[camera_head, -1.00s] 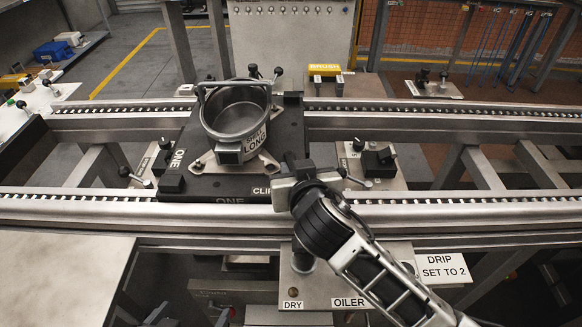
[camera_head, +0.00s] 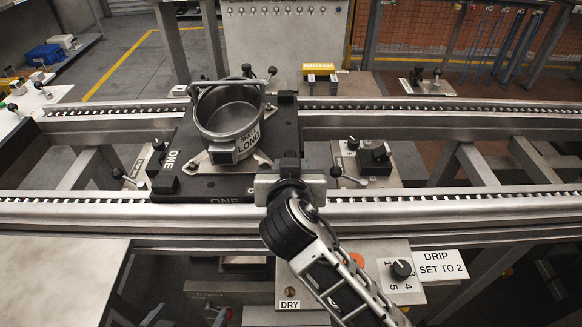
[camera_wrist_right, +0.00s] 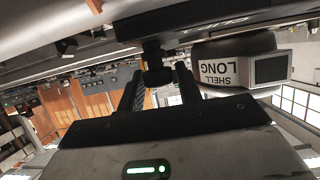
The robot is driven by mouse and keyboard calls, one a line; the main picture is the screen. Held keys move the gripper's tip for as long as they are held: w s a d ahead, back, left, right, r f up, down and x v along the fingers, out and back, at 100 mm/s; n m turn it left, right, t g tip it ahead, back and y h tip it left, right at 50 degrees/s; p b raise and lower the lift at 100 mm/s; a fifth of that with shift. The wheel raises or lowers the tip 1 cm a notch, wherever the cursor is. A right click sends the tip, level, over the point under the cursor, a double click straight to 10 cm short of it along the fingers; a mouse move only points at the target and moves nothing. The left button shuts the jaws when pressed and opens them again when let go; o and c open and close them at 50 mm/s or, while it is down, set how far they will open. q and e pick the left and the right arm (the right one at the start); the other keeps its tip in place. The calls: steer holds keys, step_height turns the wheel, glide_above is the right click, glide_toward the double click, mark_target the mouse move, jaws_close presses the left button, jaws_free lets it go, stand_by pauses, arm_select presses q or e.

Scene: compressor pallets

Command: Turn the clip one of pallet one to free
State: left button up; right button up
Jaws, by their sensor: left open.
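Pallet one (camera_head: 220,188) is a black plate across the rails, marked ONE. It carries a round metal shell (camera_head: 226,115) labelled SHELL LONG, which also shows in the right wrist view (camera_wrist_right: 238,68). Contact cannot be told.
Roller rails (camera_head: 450,205) run left and right of the pallet. Black-handled levers (camera_head: 345,178) stand right of it and others left. In front are a dial panel (camera_head: 402,268) and a DRIP SET TO 2 sign (camera_head: 440,264). A bare metal table (camera_head: 60,275) fills the lower left.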

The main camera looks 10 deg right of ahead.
steer(key=shift+o, duration=0.9)
